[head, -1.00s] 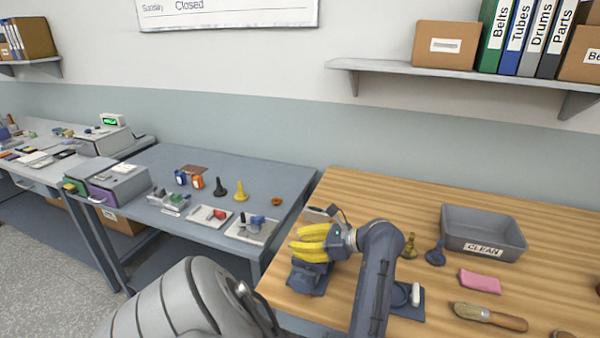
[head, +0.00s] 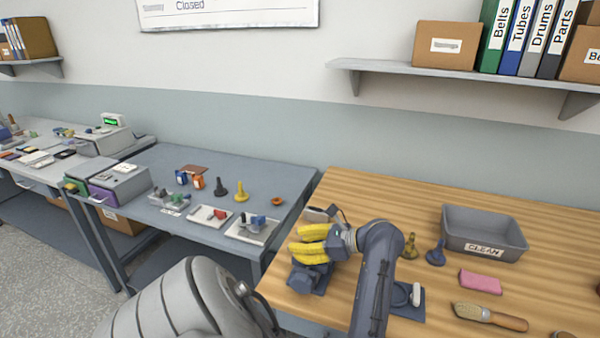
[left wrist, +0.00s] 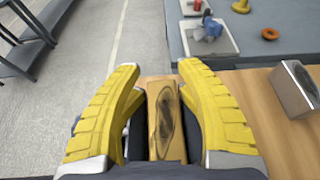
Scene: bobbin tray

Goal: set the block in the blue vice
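The blue vice (head: 305,279) stands near the front left corner of the wooden table, dark blue-grey in the head view. My left gripper (head: 310,246) is right over it with its yellow fingers, hiding its upper part. In the left wrist view the wooden block (left wrist: 163,118), tan with a dark oval mark, lies between the fingertips of the left gripper (left wrist: 161,85), which close in on both its sides. Dark surfaces flank the block lower down. Whether the block touches the vice jaws I cannot tell. The block is hidden in the head view. My right gripper is not in view.
A metal-faced box (left wrist: 298,88) stands close to the right of the gripper. A grey CLEAN bin (head: 484,232), a pink sponge (head: 480,281), a brush (head: 490,317) and yellow and blue pieces are further right. The grey table (head: 240,165) adjoins at the left.

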